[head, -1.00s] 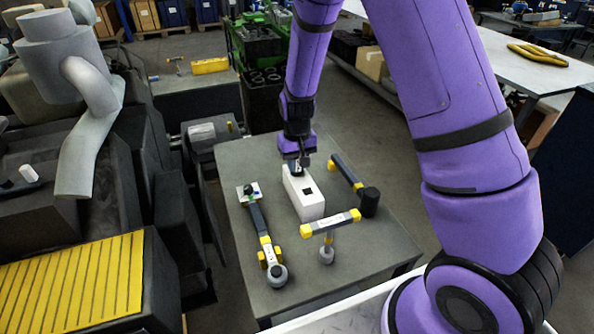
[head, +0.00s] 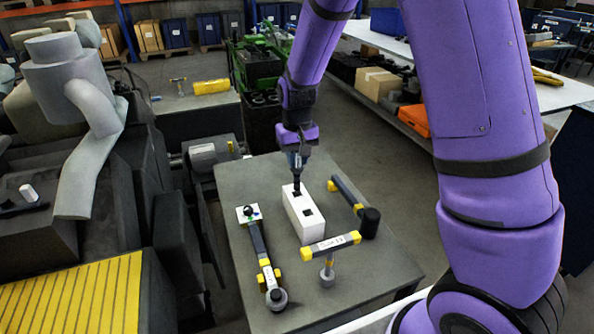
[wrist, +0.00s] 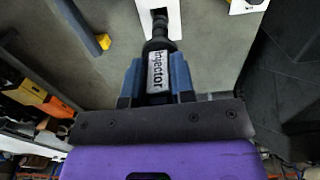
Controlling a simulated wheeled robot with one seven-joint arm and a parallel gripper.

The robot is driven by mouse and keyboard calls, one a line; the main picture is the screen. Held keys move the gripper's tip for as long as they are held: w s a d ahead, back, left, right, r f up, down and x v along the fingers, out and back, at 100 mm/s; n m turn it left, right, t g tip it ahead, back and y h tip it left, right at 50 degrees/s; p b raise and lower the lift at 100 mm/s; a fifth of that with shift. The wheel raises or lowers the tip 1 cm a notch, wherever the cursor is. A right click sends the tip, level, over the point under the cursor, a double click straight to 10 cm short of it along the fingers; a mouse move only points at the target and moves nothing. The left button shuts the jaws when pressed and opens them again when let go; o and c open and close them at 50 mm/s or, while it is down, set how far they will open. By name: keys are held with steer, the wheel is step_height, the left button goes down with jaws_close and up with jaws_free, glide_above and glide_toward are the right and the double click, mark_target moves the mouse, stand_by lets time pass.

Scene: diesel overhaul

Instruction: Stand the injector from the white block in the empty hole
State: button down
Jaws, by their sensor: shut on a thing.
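The white block (head: 304,228) stands on the grey table, with a dark square opening (head: 308,210) in the near part of its top. My gripper (head: 296,158) is over the block's far end. In the wrist view it (wrist: 157,85) is shut on the injector (wrist: 158,72), a dark upright part with a white label reading "Injector". In the head view the injector (head: 297,177) points down, its lower end over the far part of the block top. I cannot tell whether its tip is clear of the block. The near opening looks empty.
A yellow-ended T-handled tool (head: 331,244), a long wrench-like tool (head: 262,254) and a mallet-like tool (head: 369,221) lie or stand around the block. A small white plate (head: 241,218) is at left. The grey table (head: 350,280) has bare room at its front.

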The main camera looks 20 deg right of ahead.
steer(key=shift+r, duration=2.9)
steer(key=shift+r, duration=0.1)
steer(key=shift+r, duration=3.35)
